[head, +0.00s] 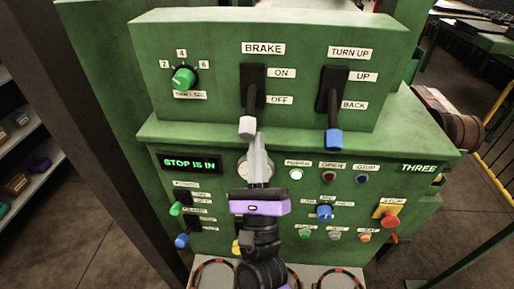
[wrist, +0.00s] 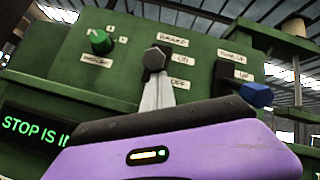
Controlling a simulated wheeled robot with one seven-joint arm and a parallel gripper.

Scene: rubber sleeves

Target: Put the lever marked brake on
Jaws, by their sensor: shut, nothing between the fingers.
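The brake lever (head: 248,105) is on the upper green panel under the label BRAKE, with ON above and OFF below. It has a black shaft and a pale grey knob, and it points down, on the OFF side. My gripper (head: 258,142) is shut and empty, with its fingertips just below the knob. In the wrist view the knob (wrist: 154,60) is right above the tips of my gripper (wrist: 157,85). I cannot tell whether they touch.
The turn up lever (head: 333,115), with a blue knob, also points down, to the right. A green dial (head: 184,78) is at left. A display (head: 191,163) reads STOP IS IN. Several buttons and a red stop button (head: 389,214) are on the lower panel.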

